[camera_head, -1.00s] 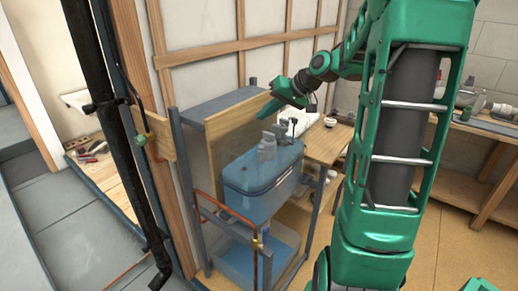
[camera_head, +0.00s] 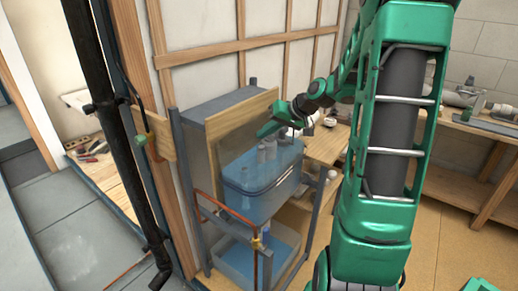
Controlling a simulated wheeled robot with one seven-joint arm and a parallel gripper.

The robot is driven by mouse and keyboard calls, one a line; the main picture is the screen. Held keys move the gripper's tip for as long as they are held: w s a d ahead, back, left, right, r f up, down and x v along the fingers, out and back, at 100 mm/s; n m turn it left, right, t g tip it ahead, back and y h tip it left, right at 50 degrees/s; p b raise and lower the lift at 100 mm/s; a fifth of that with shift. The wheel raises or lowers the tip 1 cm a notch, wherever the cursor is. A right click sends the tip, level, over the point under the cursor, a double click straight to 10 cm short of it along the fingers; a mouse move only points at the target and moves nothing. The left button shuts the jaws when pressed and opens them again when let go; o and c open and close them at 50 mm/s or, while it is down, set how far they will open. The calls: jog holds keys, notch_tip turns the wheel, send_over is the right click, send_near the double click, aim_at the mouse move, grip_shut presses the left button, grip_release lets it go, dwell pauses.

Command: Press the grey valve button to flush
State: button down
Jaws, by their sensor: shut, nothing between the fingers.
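A translucent blue cistern tank (camera_head: 260,185) stands on a metal frame in the middle of the head view. A grey valve (camera_head: 267,150) rises from the tank's open top, and its upper end is partly covered by my gripper. My green gripper (camera_head: 263,132) is shut and empty, pointing left and down at the top of the valve. It is at or just above the valve top; I cannot tell whether it touches the button.
A wooden board (camera_head: 216,150) stands behind the tank on the grey metal frame (camera_head: 181,170). A copper pipe (camera_head: 225,208) runs along its front. A second blue basin (camera_head: 240,262) sits below. A wooden workbench (camera_head: 475,188) stands at the right.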

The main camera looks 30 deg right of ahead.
aim_at(264, 152)
jog(key=shift+f, duration=0.8)
jog(key=shift+f, duration=0.15)
dwell(1.5)
jog(key=shift+f, duration=0.2)
jog(key=shift+s+f, duration=0.1)
jog(key=shift+f, duration=0.45)
dwell(0.8)
jog(key=shift+r, duration=0.1)
dwell(0.3)
jog(key=shift+r, duration=0.9)
notch_tip(264, 152, up, 5)
dwell(0.4)
